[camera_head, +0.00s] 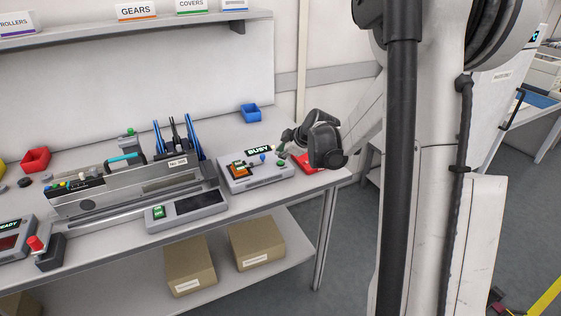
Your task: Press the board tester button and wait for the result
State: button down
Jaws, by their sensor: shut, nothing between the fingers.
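The board tester (256,181) is a pale box near the right end of the bench. Its display (258,150) reads BUSY. An orange and green board (238,168) sits on its left part. A small blue knob (263,158) stands on top, right of the board. My gripper (284,149) is shut and empty, at the tester's back right corner, with its fingertips close to the display's right end. A small green part shows below the fingertips. I cannot tell whether the fingers touch the tester or its button.
A red tray (305,162) lies right of the tester, partly behind my wrist. A blue bin (250,113) stands behind it. A grey unit with a green switch (187,210) and a long grey fixture (140,187) are to the left.

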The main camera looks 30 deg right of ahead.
aim_at(281, 162)
jog(key=shift+r+p, duration=1)
jog(key=shift+r, duration=1.05)
dwell(2.0)
jog(key=shift+s+a+r, duration=0.1)
jog(key=shift+a+r, duration=0.05)
jog(key=s+a+r+m, duration=0.2)
jog(key=s+a+r, duration=0.4)
jog(key=s+a, duration=0.15)
jog(key=s+a+r+m+g, duration=0.1)
jog(key=s+a+m, duration=0.3)
jog(key=s, duration=0.8)
jog(key=s+a+r+m+h, duration=0.1)
jog(key=s+a+m, duration=0.3)
jog(key=s+a, duration=0.4)
jog(key=s, duration=0.5)
jog(key=shift+a+r+g, duration=0.2)
jog(key=shift+r+g, duration=0.05)
jog(key=shift+g, duration=0.15)
jog(key=shift+s, duration=0.1)
